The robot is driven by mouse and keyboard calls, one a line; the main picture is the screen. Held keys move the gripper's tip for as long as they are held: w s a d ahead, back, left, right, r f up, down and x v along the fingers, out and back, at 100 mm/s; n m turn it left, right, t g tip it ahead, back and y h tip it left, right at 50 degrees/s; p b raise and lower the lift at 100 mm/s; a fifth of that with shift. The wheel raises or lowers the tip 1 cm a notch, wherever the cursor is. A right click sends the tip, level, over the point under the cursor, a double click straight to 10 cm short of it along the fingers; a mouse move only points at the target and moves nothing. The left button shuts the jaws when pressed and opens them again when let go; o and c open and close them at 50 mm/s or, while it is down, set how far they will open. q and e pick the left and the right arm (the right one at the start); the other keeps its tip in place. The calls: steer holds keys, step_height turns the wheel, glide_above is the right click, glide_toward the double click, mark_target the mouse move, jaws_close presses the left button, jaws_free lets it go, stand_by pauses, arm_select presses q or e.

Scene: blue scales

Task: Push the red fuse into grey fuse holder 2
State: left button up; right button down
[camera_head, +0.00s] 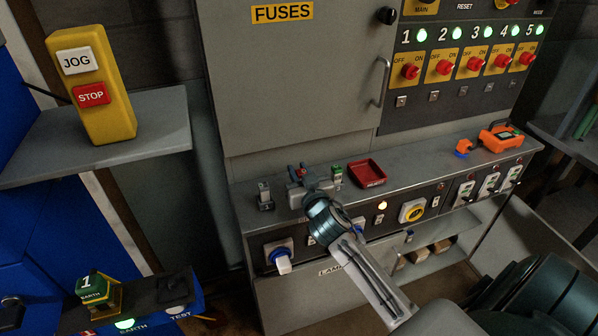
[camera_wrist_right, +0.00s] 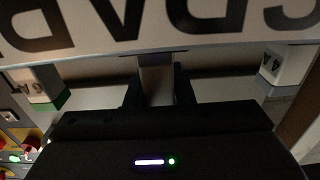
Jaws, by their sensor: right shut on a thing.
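My right gripper (camera_head: 301,176) is over the left part of the grey bench ledge, its arm coming up from the lower right. In the right wrist view, its dark fingers (camera_wrist_right: 158,88) are shut on a pale grey block (camera_wrist_right: 156,78). I cannot tell which is grey fuse holder 2. My left gripper is out of view.
A red tray (camera_head: 367,174) lies right of the gripper. An orange device (camera_head: 500,138) sits farther right on the ledge. The grey FUSES cabinet (camera_head: 300,85) rises behind. A yellow JOG/STOP box (camera_head: 105,122) stands on the left shelf (camera_head: 165,135).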

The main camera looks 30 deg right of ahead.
steer(key=shift+f+b, duration=0.65)
steer(key=shift+f, duration=0.2)
steer(key=c, duration=1.2)
jaws_free()
steer(key=shift+r, duration=0.1)
steer(key=shift+o, duration=0.2)
steer(key=b+v, duration=0.1)
steer(key=v, duration=1)
steer(key=shift+b, duration=0.4)
steer(key=shift+a, duration=0.1)
